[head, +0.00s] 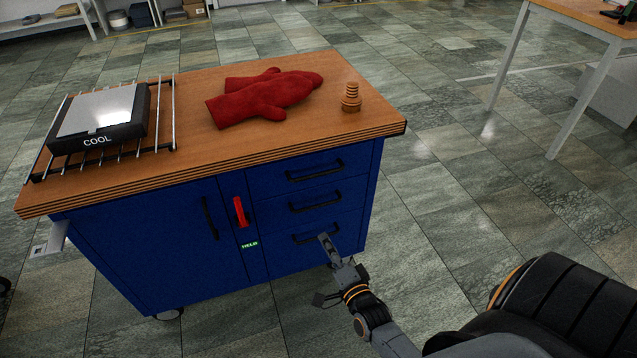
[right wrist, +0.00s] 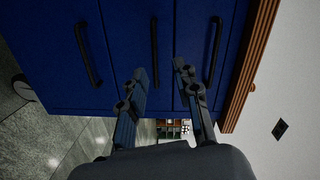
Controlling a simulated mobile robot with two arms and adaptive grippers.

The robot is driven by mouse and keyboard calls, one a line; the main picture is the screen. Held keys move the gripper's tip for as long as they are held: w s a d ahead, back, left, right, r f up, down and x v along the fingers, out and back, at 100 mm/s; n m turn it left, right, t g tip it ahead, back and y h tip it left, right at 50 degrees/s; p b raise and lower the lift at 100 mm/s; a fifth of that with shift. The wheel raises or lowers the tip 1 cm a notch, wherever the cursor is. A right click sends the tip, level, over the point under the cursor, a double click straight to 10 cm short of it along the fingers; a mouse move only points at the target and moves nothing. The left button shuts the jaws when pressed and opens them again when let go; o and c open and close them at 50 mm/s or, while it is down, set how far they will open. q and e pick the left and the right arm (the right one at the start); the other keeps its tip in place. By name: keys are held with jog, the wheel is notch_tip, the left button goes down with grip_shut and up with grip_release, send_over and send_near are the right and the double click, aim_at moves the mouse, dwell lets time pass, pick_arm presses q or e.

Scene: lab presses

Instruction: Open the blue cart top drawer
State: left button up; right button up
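The blue cart (head: 140,245) has three drawers on its right side, all shut. The top drawer (head: 340,165) has a black bar handle (head: 315,172) just under the wooden top. In the right wrist view the picture is turned, and the top handle (right wrist: 215,52) is the one nearest the wooden edge. My right gripper (head: 330,246) is in front of the cart, over the bottom drawer's handle in the head view. In the right wrist view its two fingers (right wrist: 162,85) are apart and empty, pointing at the drawer fronts. My left gripper is not in view.
On the cart top (head: 200,160) are a red mitt (head: 262,97), a wooden screw-shaped piece (head: 351,98) and a rack with a "COOL" block (head: 100,118). A red handle (head: 240,211) is left of the drawers. The floor right of the cart is clear; a table (head: 590,18) stands beyond.

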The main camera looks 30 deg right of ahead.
aim_at(317, 175)
jog(key=w+d+r+m+t+h+b, duration=0.1)
jog(key=w+d+r+m+t+h, duration=0.2)
jog(key=r, duration=0.5)
jog(key=shift+m+g+y, duration=0.3)
jog(key=shift+m+y, duration=0.2)
jog(key=x, duration=1.2)
jog(key=shift+d+b, duration=0.25)
jog(key=shift+b, duration=0.15)
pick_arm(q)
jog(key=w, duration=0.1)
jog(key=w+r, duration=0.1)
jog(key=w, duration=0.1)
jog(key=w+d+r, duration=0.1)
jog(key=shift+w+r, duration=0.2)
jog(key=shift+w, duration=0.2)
pick_arm(e)
jog(key=shift+w+r, duration=0.1)
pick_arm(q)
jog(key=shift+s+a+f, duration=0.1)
pick_arm(e)
grip_shut()
